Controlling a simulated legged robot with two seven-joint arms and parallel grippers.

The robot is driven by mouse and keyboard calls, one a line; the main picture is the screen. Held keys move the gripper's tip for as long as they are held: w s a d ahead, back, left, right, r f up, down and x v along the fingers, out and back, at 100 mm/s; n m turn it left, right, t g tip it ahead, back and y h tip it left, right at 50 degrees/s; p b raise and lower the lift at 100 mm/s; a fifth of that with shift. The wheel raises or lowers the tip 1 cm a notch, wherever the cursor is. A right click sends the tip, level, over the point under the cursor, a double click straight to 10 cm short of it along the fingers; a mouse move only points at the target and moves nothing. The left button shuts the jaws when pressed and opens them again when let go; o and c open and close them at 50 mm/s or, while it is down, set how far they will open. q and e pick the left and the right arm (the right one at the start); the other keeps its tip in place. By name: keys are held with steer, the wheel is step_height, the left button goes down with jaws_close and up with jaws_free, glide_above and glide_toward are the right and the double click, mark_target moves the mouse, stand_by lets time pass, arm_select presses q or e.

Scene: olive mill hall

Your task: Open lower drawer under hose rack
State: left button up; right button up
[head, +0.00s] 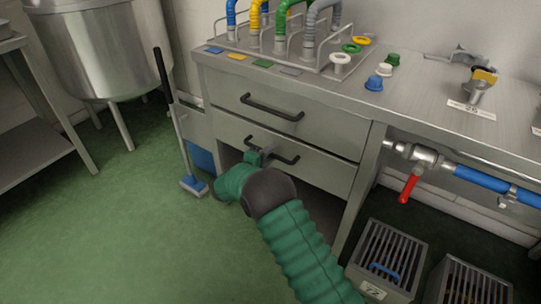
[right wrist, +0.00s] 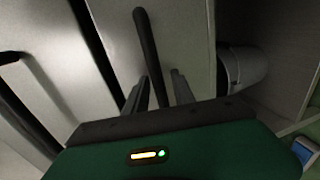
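The hose rack (head: 290,52) stands on a steel counter above two drawers. The upper drawer (head: 315,132) looks closed and has a black bar handle (head: 272,107). The lower drawer (head: 325,172) is beneath it and looks about flush; a slight gap cannot be ruled out. My right gripper (head: 256,157) is at the lower drawer's black handle (head: 287,160). In the right wrist view, the handle (right wrist: 147,40) runs between the fingers of my right gripper (right wrist: 160,90), which are apart around it. Contact is unclear. My left gripper is out of view.
A broom (head: 170,95) leans left of the cabinet, near a steel tank (head: 105,50). A red-handled valve (head: 410,188) and blue pipe are at right, with grated boxes (head: 390,255) on the floor below. Green floor at left is clear.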

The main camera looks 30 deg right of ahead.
jaws_close()
steer(key=shift+f, duration=0.1)
stand_by(1.1)
